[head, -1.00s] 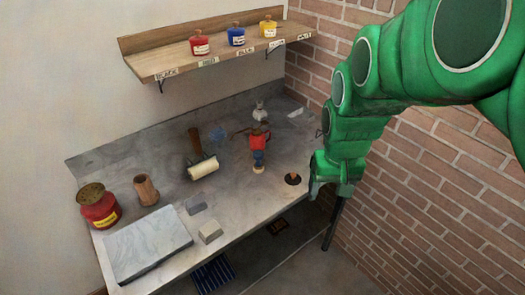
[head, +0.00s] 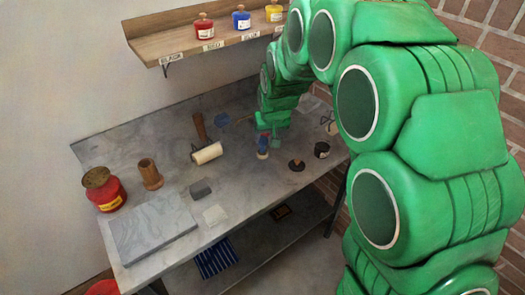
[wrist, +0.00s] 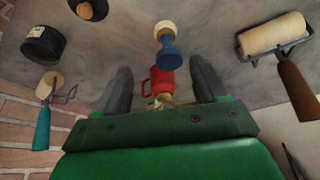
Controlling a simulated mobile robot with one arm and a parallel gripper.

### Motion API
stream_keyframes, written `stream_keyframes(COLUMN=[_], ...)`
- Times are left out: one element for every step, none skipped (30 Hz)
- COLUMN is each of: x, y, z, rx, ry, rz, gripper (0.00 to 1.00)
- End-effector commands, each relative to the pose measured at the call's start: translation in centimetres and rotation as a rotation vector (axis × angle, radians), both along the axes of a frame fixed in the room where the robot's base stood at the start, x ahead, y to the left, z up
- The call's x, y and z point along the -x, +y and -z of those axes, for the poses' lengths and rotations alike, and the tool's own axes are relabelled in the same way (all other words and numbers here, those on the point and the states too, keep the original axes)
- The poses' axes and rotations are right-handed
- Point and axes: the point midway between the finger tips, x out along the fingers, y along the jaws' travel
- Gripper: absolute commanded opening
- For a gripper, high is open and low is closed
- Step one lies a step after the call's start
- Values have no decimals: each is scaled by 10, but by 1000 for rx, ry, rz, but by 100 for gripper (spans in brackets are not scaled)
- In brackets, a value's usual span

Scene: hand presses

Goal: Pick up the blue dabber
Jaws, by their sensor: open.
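The blue dabber (wrist: 168,58) has a blue body and a round cream end. In the head view it stands on the bench (head: 262,153), partly hidden by my gripper. My gripper (wrist: 162,68) is open, with its dark fingers on either side of the dabber's line in the wrist view. The dabber appears just beyond the fingertips; whether they touch it I cannot tell. In the head view my gripper (head: 272,126) is right at the dabber's upper part. A red can-like object (wrist: 154,80) shows between the fingers, close to the dabber.
A roller (head: 207,153) lies left of the dabber. A dark knobbed disc (head: 296,165) and a black tin (head: 321,150) are to its right. A teal-handled tool (wrist: 44,115) is nearby. The shelf (head: 190,42) with jars hangs above the bench's back.

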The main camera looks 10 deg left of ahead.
Motion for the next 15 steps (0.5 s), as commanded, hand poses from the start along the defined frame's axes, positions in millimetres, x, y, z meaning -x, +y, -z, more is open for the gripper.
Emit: stream_keyframes(x=[-3, -5, -7, -8, -9, -9, -10, -11, -12, -12, -13, -14, -15, -16, -17], y=[5, 7, 9, 10, 10, 11, 11, 12, 12, 12, 13, 13, 14, 14, 14], z=[3, 4, 5, 5, 6, 8, 9, 10, 13, 15, 18, 21, 24, 26, 28], rx=[-2, -4, -6, -6, -7, -7, -7, -7, -6, -6, -6, -6, -6, -5, -5], ry=[-6, -9, -13, -15, -16, -17, -17, -17, -16, -16, -15, -14, -14, -13, -13], rz=[-5, -7, -9, -10, -10, -11, -11, -11, -11, -11, -11, -11, -11, -11, -11], gripper=[71, 71, 71, 71, 71, 71, 71, 71, 71, 71, 71, 71, 71, 71, 71])
